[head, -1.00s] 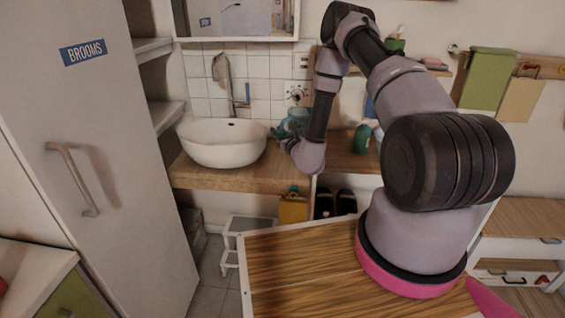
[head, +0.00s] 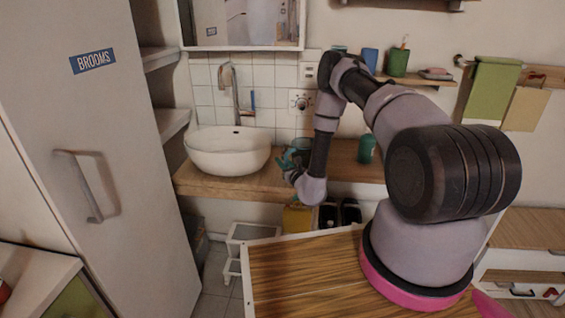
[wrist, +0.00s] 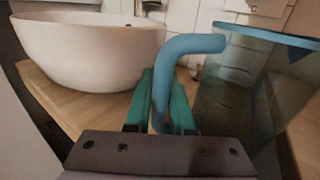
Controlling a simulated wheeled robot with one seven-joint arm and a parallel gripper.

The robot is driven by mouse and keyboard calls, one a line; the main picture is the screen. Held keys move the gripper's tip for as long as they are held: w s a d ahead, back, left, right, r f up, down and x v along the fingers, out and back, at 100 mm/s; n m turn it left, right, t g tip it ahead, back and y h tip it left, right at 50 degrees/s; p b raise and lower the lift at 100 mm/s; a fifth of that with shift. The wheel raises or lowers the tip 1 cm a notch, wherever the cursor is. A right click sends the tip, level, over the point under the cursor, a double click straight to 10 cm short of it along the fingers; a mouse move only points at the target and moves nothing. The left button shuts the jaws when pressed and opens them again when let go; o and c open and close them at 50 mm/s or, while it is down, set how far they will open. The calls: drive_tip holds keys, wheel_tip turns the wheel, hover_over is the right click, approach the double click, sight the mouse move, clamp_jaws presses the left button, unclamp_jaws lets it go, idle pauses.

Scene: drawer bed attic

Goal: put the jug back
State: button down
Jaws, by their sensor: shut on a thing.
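The jug (wrist: 250,85) is a see-through grey vessel with a blue rim and a blue bent handle (wrist: 190,46), at the right of the wrist view. My gripper (wrist: 164,95) has its teal fingers closed on either side of the handle. In the head view my gripper (head: 290,160) is at the wooden counter (head: 235,183), just right of the basin. There the jug is mostly hidden by my arm. The jug looks upright. I cannot tell whether its base touches the counter.
The white round basin (head: 228,152) stands close left of my gripper, with a tap (head: 233,95) behind it. A green container (head: 366,150) stands on the counter to the right. A wall shelf (head: 415,80) holds cups. A stool (head: 245,240) and shoes (head: 340,214) are below.

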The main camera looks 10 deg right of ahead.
drive_tip(key=c, duration=0.8)
unclamp_jaws()
drive_tip(key=shift+f, duration=0.1)
